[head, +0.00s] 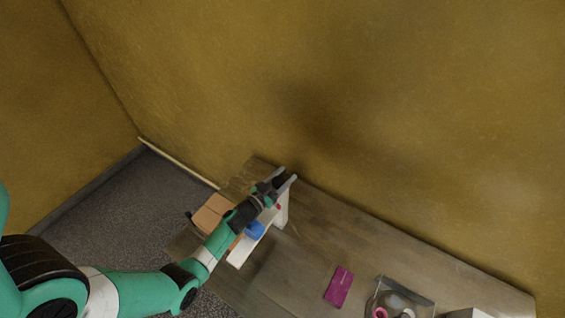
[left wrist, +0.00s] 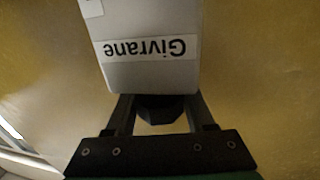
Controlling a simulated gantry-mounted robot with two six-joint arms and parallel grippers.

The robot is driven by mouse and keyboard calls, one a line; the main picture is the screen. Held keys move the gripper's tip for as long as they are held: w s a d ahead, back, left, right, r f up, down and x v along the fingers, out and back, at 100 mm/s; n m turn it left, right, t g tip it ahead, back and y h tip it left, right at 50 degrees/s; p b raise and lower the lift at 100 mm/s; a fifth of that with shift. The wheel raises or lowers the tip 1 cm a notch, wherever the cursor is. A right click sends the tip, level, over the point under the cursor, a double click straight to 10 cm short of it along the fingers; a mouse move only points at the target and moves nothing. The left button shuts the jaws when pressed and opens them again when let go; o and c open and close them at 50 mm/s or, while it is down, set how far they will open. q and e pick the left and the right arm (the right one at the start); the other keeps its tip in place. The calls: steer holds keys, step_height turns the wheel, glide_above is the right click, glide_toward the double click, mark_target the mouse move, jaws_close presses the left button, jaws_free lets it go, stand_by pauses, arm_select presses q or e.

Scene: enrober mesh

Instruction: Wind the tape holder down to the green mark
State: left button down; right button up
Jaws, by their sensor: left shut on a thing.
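A pale grey-white device stands on the wooden table; its upright part (head: 283,210) and white base (head: 238,254) show in the head view. A blue part (head: 255,230) sits low on it, partly behind my arm. In the left wrist view its casing (left wrist: 150,75) carries an upside-down label reading "Givrane". My left gripper (head: 286,182) is at the top of the device. In the left wrist view the gripper (left wrist: 160,103) is shut on a dark knob (left wrist: 160,115) beside the casing. I cannot make out the green mark or identify the tape holder surely.
Orange-brown boxes (head: 211,213) sit left of the device. A magenta packet (head: 339,286) lies to the right on the table (head: 345,235). The yellow wall is close behind.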

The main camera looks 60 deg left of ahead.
arm_select(q)
steer(key=d+m+h+b, duration=0.1)
steer(key=m+h+b, duration=0.2)
steer(key=m+h, duration=0.1)
steer(key=d+m+g+h+b, duration=0.1)
steer(key=m+h+b, duration=0.2)
steer(key=h, duration=0.4)
steer(key=d+m+h+b, duration=0.1)
steer(key=m+h+b, duration=0.3)
steer(key=h+b, duration=0.1)
steer(key=shift+s+f+m+g+h, duration=0.15)
steer(key=shift+f+m+g+h, duration=0.2)
steer(key=shift+h, duration=0.35)
steer(key=shift+s+r+m+g+h+b, duration=0.1)
steer(key=shift+r+m+g+h+b, duration=0.35)
steer(key=shift+b, duration=0.4)
arm_select(e)
step_height(320, 180, down, 11)
arm_select(q)
steer(key=shift+f, duration=0.1)
steer(key=shift+d, duration=0.1)
steer(key=shift+c, duration=1.3)
jaws_free()
